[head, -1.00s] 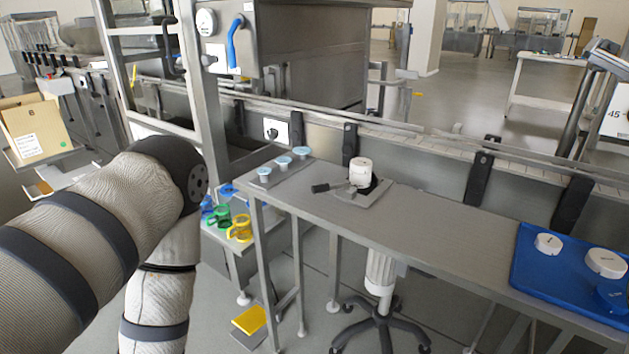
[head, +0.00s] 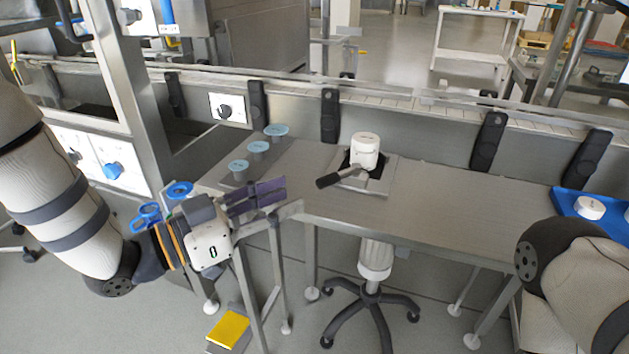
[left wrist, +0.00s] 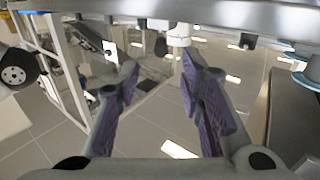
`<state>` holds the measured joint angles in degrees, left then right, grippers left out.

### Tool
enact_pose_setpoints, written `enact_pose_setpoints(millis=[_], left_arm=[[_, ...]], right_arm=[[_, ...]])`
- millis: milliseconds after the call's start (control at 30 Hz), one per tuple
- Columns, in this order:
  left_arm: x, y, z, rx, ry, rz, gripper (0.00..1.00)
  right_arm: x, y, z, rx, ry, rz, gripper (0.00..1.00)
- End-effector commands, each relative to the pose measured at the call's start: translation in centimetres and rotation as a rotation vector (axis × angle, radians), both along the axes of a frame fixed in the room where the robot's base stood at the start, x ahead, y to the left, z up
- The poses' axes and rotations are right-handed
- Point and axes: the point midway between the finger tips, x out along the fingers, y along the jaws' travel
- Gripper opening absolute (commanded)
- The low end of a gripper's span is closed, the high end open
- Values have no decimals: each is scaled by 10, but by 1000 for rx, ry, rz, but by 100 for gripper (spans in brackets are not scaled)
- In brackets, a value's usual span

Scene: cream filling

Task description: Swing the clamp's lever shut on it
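A white jar (head: 365,150) stands upright in the clamp, on a grey base plate (head: 380,184) on the steel bench. The clamp's lever (head: 338,178) has a black handle that points left and toward me. My left gripper (head: 262,194) is at the bench's left front edge, left of the lever and apart from it. Its purple fingers also show in the left wrist view (left wrist: 160,82), spread apart with nothing between them. My right arm comes in at the lower right of the head view, but its gripper is out of view.
Several small pale-blue-topped cups (head: 258,149) stand on the bench's left end. A blue tray (head: 570,203) with white lids lies at the right. A stool (head: 375,262) is under the bench. Bench between clamp and tray is clear.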

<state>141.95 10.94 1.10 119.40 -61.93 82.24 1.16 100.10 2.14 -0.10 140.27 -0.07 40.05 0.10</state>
Motion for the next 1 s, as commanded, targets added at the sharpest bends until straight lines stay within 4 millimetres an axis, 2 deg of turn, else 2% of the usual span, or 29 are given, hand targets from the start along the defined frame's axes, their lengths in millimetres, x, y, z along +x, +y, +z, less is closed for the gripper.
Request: enact_pose_setpoints(millis=[100,300,433,667,833,1000], left_arm=[[18,-26,-2,0,1,-2,35],[41,-55,-2,1,2,0,35],[47,-62,-1,0,4,2,35],[47,-63,-1,0,4,2,35],[47,-63,-1,0,4,3,0],[47,-62,-1,1,3,3,0]], right_arm=[[-2,0,-2,0,7,0,40],[-4,0,-4,1,13,1,40],[-4,0,-5,1,14,1,40],[-4,0,-4,1,13,1,40],[-4,0,-4,1,13,1,40],[-4,0,-4,1,13,1,40]])
